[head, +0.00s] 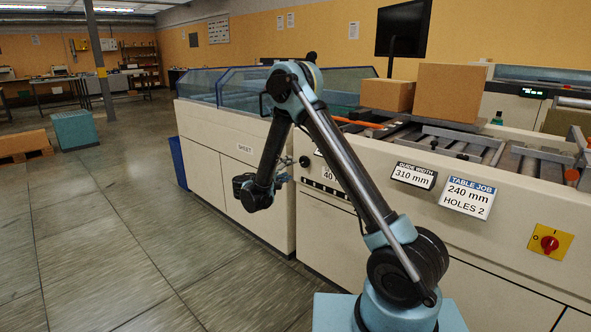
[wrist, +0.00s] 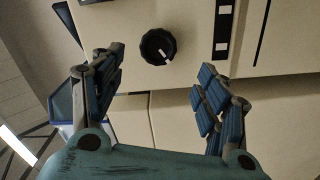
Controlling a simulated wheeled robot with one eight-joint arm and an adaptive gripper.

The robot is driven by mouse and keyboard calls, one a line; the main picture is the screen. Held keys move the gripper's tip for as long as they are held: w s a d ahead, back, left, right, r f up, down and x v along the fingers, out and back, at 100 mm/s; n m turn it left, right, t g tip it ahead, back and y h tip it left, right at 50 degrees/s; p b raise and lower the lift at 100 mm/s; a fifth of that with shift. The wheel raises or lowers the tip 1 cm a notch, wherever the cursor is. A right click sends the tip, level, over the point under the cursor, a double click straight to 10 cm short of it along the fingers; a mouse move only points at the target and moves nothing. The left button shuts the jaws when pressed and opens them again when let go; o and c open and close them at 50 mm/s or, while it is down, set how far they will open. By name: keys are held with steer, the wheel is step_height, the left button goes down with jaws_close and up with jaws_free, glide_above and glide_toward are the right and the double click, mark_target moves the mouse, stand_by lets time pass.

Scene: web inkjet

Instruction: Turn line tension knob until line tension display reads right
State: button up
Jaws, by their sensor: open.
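A black round knob (wrist: 158,46) with a white pointer mark sits on the cream machine panel in the wrist view. Its pointer aims toward the lower right. A small dark knob (head: 305,161) shows on the machine front in the head view, just right of my arm. My gripper (wrist: 160,65) is open, its blue-padded fingers on either side of the knob and apart from it. The gripper also shows in the head view (head: 281,179), close to the machine front. A display sign (head: 327,174) is partly hidden by my arm; only "40" can be read.
Signs on the machine read "GUIDE WIDTH 310 mm" (head: 414,175) and "TABLE JOB 240 mm HOLES 2" (head: 467,198). A red switch on a yellow plate (head: 550,243) is at the right. Cardboard boxes (head: 448,92) stand on the machine. The floor at left is open.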

steer(key=shift+v, duration=0.95)
steer(key=m, duration=0.5)
glide_toward(303, 162)
steer(key=x, duration=0.9)
steer(key=shift+w, duration=0.1)
steer(key=shift+a, duration=0.1)
steer(key=c, duration=1.1)
